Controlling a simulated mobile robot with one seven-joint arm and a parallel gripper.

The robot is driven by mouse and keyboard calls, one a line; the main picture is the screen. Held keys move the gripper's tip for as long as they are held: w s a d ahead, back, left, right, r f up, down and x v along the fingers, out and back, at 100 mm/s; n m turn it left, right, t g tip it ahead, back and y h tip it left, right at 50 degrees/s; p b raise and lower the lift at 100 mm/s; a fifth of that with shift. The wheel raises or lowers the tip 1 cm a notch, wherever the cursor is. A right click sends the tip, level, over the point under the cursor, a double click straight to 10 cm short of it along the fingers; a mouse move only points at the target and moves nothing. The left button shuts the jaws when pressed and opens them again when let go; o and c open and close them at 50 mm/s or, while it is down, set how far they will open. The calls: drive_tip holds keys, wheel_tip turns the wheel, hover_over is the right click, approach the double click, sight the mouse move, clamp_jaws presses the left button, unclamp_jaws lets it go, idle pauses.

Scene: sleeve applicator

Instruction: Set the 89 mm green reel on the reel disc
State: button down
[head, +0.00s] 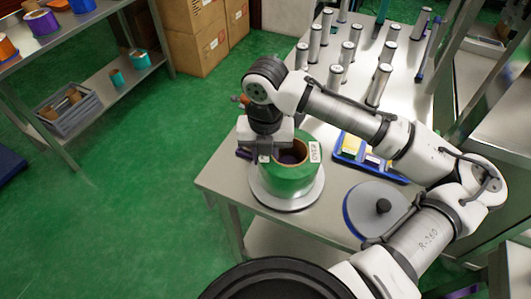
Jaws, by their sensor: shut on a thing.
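The green reel (286,180) is a squat ring with a brown core and a white label on its right side. My gripper (266,156) is shut on the near-left part of its upper rim and hides some of it. The reel is upright over a pale round disc (307,197), the reel disc, near the table's left corner. The disc's edge shows around the reel's base. I cannot tell whether the reel rests on it or is held just above. Something dark purple shows inside the core.
A grey round plate with a blue rim and black knob (383,206) lies to the right. A blue tray (347,160) holds small boxes behind it. Several upright metal cylinders (336,76) stand at the back. Shelves with other reels (42,21) are far left.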

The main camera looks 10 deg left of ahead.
drive_tip(key=c, duration=1.1)
unclamp_jaws()
